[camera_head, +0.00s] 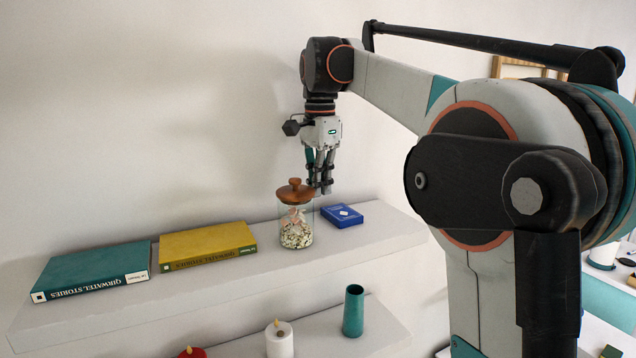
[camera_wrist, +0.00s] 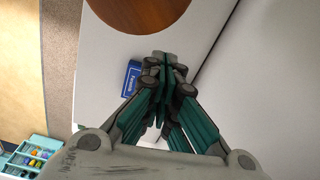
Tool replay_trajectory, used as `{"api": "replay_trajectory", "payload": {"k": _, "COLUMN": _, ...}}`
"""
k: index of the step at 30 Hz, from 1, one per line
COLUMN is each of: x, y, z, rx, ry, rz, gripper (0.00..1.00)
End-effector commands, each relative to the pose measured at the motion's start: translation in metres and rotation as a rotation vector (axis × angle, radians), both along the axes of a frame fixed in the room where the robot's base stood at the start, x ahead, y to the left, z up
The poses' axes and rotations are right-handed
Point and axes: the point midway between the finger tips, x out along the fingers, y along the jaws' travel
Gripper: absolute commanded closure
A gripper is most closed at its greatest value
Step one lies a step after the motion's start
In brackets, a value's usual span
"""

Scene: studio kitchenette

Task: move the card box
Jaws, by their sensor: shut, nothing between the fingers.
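The blue card box (camera_head: 342,215) lies flat on the upper white shelf, right of a glass jar (camera_head: 296,226) with a wooden lid. The card box also shows in the wrist view (camera_wrist: 131,79), partly hidden behind my fingers. My gripper (camera_head: 322,190) points down above the shelf, close to the jar's lid and above the card box. Its fingers are closed together with nothing between them, and they also show in the wrist view (camera_wrist: 158,62).
A teal book (camera_head: 92,270) and a yellow book (camera_head: 207,245) lie left on the upper shelf (camera_head: 200,294). The lower shelf holds a green vase (camera_head: 353,311), a white candle (camera_head: 279,340) and a red candle (camera_head: 190,352). The wall stands behind. The upper shelf's right end is bare.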

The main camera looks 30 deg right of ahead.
Motion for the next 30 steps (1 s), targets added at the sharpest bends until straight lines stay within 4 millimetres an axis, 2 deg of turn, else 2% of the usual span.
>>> {"api": "replay_trajectory", "payload": {"k": 6, "x": 0.0, "y": 0.0, "z": -0.038, "rx": 0.0, "ry": 0.0, "rz": 0.0, "gripper": 1.0}}
{"api": "replay_trajectory", "payload": {"k": 13, "x": 0.0, "y": 0.0, "z": -0.065, "rx": 0.0, "ry": 0.0, "rz": 0.0, "gripper": 1.0}}
{"api": "replay_trajectory", "payload": {"k": 18, "x": 0.0, "y": 0.0, "z": -0.072, "rx": 0.0, "ry": 0.0, "rz": 0.0, "gripper": 1.0}}
{"api": "replay_trajectory", "payload": {"k": 26, "x": 0.0, "y": 0.0, "z": -0.072, "rx": 0.0, "ry": 0.0, "rz": 0.0, "gripper": 1.0}}
{"api": "replay_trajectory", "payload": {"k": 30, "x": 0.002, "y": -0.008, "z": -0.072, "rx": 0.0, "ry": 0.0, "rz": -0.001, "gripper": 1.0}}
